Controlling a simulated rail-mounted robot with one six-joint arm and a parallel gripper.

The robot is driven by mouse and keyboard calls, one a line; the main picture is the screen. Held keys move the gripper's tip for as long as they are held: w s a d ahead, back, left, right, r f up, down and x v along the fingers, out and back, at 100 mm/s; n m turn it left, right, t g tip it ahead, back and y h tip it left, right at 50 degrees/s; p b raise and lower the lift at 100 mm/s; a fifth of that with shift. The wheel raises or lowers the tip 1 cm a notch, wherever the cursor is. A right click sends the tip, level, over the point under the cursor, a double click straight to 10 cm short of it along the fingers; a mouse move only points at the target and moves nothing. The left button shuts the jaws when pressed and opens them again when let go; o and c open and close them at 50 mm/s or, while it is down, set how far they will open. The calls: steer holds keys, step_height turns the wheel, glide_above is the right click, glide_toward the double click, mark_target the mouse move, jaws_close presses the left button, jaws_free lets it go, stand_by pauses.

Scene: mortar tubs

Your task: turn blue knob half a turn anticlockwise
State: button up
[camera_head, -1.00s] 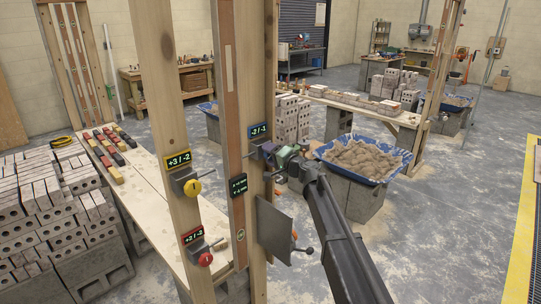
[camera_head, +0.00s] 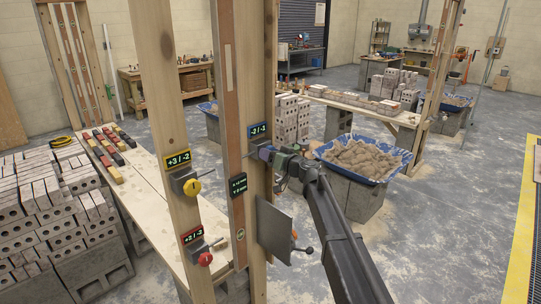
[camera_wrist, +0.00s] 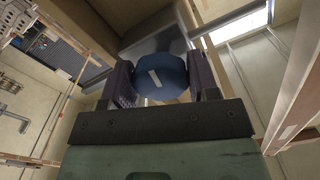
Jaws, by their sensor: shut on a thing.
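The blue knob (camera_wrist: 162,77) sits between the two finger pads in the wrist view, its round face toward the camera with a short white mark tilted from vertical. My gripper (camera_head: 266,153) is shut on it at the right wooden post in the head view, where the gripper hides most of the knob. The blue-bordered label (camera_head: 259,129) just above reads about "-2/-1". A grey housing (camera_wrist: 155,35) shows behind the knob in the wrist view.
A yellow knob (camera_head: 192,187) and a red knob (camera_head: 205,258) are on the left post (camera_head: 167,100). A grey plate (camera_head: 274,230) with a lever is below my gripper. A blue-lined mortar tub (camera_head: 378,174) stands behind my arm.

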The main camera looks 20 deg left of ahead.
steer(key=shift+n, duration=0.8)
steer(key=o, duration=0.9)
steer(key=shift+d, duration=0.1)
steer(key=v, duration=1)
steer(key=shift+s+d, duration=0.15)
steer(key=shift+d, duration=0.15)
